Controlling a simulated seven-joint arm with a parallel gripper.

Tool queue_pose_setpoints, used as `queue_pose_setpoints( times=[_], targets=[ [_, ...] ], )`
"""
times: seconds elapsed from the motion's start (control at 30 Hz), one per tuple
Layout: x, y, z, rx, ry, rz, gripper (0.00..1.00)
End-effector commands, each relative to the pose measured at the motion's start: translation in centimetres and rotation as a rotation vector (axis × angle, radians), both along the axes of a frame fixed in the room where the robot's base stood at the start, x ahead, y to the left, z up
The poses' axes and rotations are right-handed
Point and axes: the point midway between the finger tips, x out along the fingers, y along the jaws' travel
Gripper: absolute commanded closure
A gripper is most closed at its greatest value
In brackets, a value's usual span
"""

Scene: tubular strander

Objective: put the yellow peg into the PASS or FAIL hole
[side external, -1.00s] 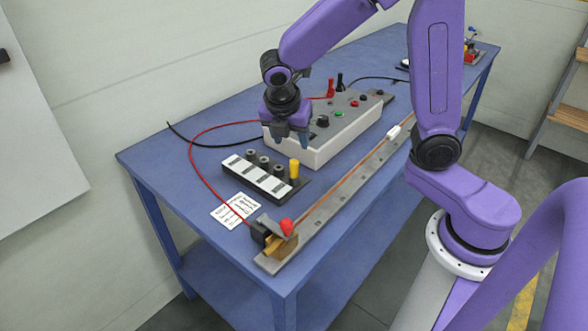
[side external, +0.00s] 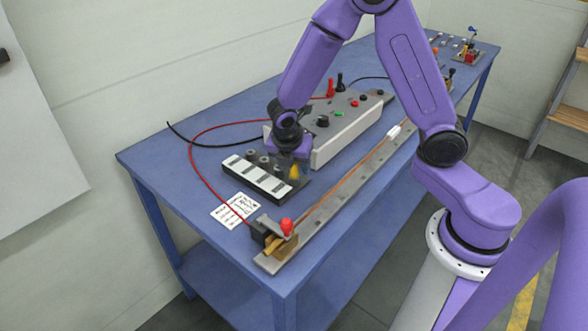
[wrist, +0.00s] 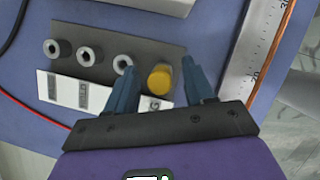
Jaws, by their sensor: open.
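The yellow peg (side external: 294,172) stands upright at the right end of a dark block (side external: 300,184) with white labels. In the wrist view the peg (wrist: 160,80) shows as a round yellow top between the two fingers. My gripper (wrist: 160,82) is open, with one finger on each side of the peg and gaps visible. In the side view my gripper (side external: 287,165) is low over the block and partly hides the peg. Three grey round sockets (wrist: 88,57) with dark holes stand in a row left of the peg. The label words are only partly readable, so I cannot tell PASS from FAIL.
A grey control box (side external: 345,130) with knobs and red and black plugs stands behind the block. A long metal rail (side external: 335,190) with a copper-coloured rod runs along the front edge. A red cable (side external: 189,160) loops at left, near a printed card (side external: 234,210).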

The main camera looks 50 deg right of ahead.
Motion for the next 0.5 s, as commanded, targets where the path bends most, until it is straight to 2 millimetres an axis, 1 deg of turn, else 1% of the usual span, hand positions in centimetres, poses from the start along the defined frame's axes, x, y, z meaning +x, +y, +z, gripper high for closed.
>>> queue_pose_setpoints(
  times=[0.27,0.3,0.33,0.37,0.4,0.43,0.47,0.5],
  targets=[
    [0.06,-0.09,-0.27,0.0,-0.001,0.0,0.47],
    [0.06,-0.09,-0.27,0.0,-0.001,0.0,0.53],
    [0.06,-0.08,-0.26,0.0,-0.001,0.0,0.63],
    [0.06,-0.08,-0.26,0.0,-0.001,0.0,0.73],
    [0.05,-0.09,-0.26,0.0,-0.001,0.0,0.86],
    [0.05,-0.09,-0.26,0.0,-0.001,0.0,0.95],
    [0.05,-0.09,-0.25,0.0,-0.001,0.0,1.0],
    [0.05,-0.09,-0.25,0.0,-0.001,0.0,1.0]
  ],
)
